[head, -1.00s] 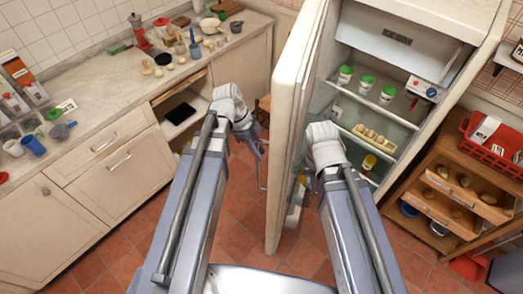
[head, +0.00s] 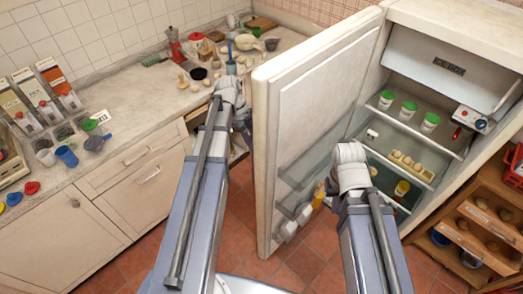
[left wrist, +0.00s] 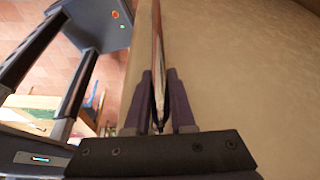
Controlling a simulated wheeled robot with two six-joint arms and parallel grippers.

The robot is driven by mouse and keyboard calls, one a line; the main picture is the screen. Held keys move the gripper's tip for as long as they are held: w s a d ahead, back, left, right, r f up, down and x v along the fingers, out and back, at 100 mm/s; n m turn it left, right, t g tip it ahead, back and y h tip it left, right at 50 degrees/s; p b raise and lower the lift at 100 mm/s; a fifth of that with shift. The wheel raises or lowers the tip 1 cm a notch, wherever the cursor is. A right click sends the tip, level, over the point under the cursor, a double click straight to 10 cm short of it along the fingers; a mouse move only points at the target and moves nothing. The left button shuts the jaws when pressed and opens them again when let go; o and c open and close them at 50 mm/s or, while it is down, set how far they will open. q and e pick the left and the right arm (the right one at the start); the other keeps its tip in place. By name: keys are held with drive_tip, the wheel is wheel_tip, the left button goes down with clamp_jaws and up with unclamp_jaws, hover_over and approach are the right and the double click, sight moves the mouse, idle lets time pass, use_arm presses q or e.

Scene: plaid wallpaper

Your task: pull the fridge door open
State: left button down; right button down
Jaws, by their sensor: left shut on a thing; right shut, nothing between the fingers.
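The cream fridge door (head: 322,105) stands wide open, its inner side facing me in the head view. The fridge body (head: 440,20) is at the right with its shelves exposed. My left gripper (left wrist: 158,85) is shut on the metal door handle (left wrist: 157,45), close against the door's outer face. In the head view its fingers are largely hidden by the wrist and the door edge. My right gripper (head: 326,190) is shut and empty on the inner side of the door, near the lower door racks; whether it touches the door is unclear.
Green-lidded tubs (head: 409,109) and an egg tray (head: 411,166) sit inside the fridge. A worktop (head: 120,112) with cups, boxes and utensils runs along the left. A wooden rack (head: 478,215) stands at the right. Tiled floor (head: 305,262) is free below the door.

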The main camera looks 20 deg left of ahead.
use_arm(q)
drive_tip(key=shift+w+a, duration=0.25)
drive_tip(key=shift+a, duration=0.25)
drive_tip(key=shift+w+a, duration=0.25)
drive_tip(key=shift+a, duration=0.25)
drive_tip(key=c, duration=0.8)
unclamp_jaws()
drive_tip(key=shift+s, duration=0.1)
drive_tip(key=shift+o, duration=0.2)
drive_tip(key=shift+r, duration=0.1)
drive_tip(key=p+v, duration=0.7)
drive_tip(key=shift+r, duration=0.25)
drive_tip(key=shift+a, duration=0.2)
